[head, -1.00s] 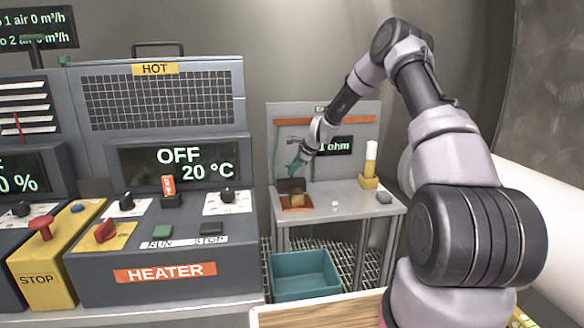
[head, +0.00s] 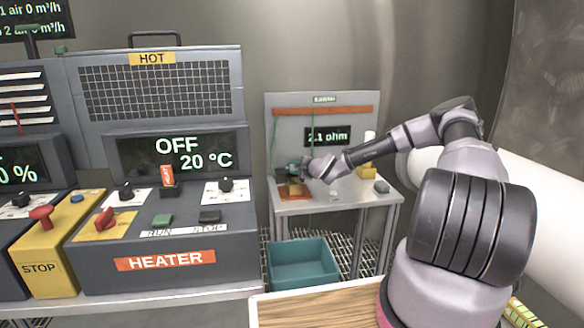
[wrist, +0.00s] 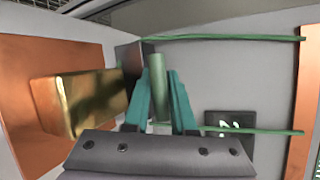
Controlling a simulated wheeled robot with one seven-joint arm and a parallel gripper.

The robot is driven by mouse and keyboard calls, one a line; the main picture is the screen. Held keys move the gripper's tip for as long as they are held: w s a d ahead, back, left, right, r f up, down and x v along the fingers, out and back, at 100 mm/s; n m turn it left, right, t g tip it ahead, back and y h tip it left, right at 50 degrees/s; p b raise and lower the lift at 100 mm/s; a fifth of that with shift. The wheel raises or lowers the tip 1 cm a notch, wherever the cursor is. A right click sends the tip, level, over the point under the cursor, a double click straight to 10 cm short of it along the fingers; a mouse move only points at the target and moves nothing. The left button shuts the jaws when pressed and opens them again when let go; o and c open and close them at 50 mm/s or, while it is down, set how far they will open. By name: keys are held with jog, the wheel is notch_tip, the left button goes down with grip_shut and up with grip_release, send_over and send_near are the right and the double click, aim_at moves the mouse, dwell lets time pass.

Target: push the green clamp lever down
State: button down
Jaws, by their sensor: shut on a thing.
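The green clamp lever (wrist: 159,85) shows in the wrist view as a pale green bar between the two teal fingers. My gripper (wrist: 160,95) is shut on it. In the head view my gripper (head: 300,168) is low over the small bench at the back, beside the display reading 2.1 ohm (head: 328,137). The lever is hidden behind my gripper there. A brass-coloured block (wrist: 80,100) sits on a copper plate (wrist: 28,70), left of the fingers in the wrist view. A dark block (wrist: 130,62) is just behind the left finger.
The bench (head: 345,200) also carries a yellow holder (head: 367,172) and a small grey-green item (head: 381,187). A teal bin (head: 302,265) stands below it. The heater panel (head: 170,245) is at the left. A large white pipe (head: 545,205) is at the right.

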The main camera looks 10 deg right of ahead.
jog(key=shift+f, duration=0.1)
dwell(0.3)
jog(key=c, duration=0.8)
grip_release()
jog(key=v, duration=1)
jog(key=shift+s+d, duration=0.15)
jog(key=shift+s, duration=0.2)
jog(key=shift+c, duration=0.4)
